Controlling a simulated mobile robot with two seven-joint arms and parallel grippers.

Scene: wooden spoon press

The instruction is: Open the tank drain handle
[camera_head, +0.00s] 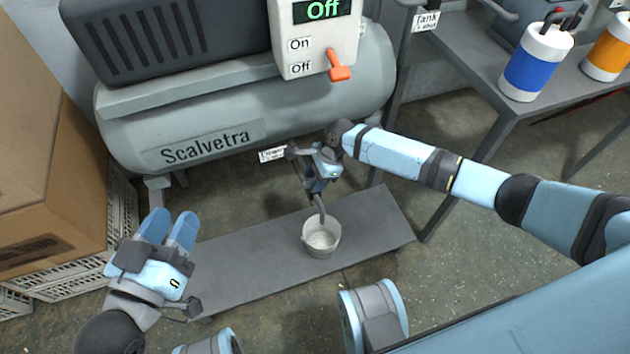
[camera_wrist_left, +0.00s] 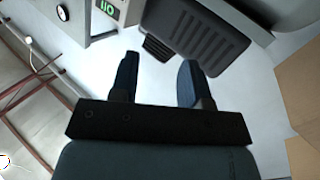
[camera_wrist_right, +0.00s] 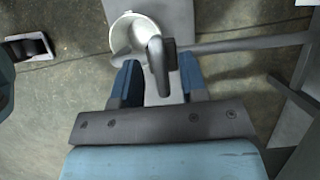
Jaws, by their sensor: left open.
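The tank (camera_head: 240,120) is a large grey cylinder marked "Scalvetra". Its drain pipe (camera_head: 319,203) curves down over a white bucket (camera_head: 321,240). My right gripper (camera_head: 318,185) is at the drain fitting below the tank and covers much of it in the head view. In the right wrist view, a grey drain part (camera_wrist_right: 159,62) lies between the open fingers (camera_wrist_right: 158,82), with no clear grip on it. I cannot tell clearly which part is the handle. My left gripper (camera_head: 168,230) is open and empty, away from the tank at lower left.
The bucket stands on a low grey board (camera_head: 245,268). A cardboard box (camera_head: 50,160) on crates is at the left. A control box (camera_head: 315,45) with an orange lever (camera_head: 340,68) reads "Off". A metal table (camera_head: 475,65) with blue and orange canisters is at the right.

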